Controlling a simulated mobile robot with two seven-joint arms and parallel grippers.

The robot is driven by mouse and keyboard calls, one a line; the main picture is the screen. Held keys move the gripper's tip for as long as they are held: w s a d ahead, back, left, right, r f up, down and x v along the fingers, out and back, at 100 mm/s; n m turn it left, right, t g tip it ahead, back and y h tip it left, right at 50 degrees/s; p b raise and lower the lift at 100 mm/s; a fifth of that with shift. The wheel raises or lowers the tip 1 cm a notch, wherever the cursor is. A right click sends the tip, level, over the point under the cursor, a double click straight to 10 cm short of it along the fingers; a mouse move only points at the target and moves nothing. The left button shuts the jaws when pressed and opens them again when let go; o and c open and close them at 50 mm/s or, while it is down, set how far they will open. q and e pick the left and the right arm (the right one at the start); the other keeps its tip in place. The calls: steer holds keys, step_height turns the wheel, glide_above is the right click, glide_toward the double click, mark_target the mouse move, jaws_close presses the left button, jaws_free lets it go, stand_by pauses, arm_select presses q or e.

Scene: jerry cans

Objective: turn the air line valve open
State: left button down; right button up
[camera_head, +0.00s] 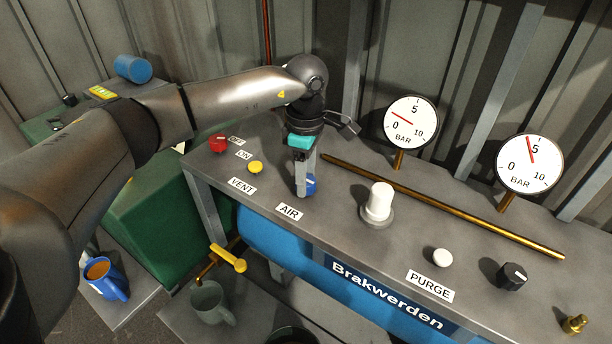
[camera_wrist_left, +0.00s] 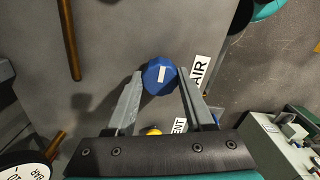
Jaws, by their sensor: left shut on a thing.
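The air line valve is a blue round knob (camera_head: 311,182) on the grey bench top, behind the AIR label (camera_head: 289,212). My left gripper (camera_head: 304,190) points down at it from above, and its fingers hide part of the knob. In the left wrist view the blue knob (camera_wrist_left: 158,77) sits between the fingertips of my left gripper (camera_wrist_left: 160,84), which is shut on it. A white mark on the knob's top runs nearly up and down in that view. My right gripper is not in view.
A red knob (camera_head: 217,144) and yellow button (camera_head: 255,167) are left of the valve. A white knob (camera_head: 378,203) and brass rod (camera_head: 450,208) are right. Two gauges, the left (camera_head: 411,122) and the right (camera_head: 530,163), stand behind. A yellow lever (camera_head: 228,258) is below the bench edge.

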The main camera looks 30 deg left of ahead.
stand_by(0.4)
arm_select(q)
steer(key=shift+c, duration=1.4)
jaws_free()
steer(key=shift+r, duration=0.1)
step_height(320, 180, up, 15)
steer(key=p, duration=0.1)
steer(key=shift+p, duration=0.4)
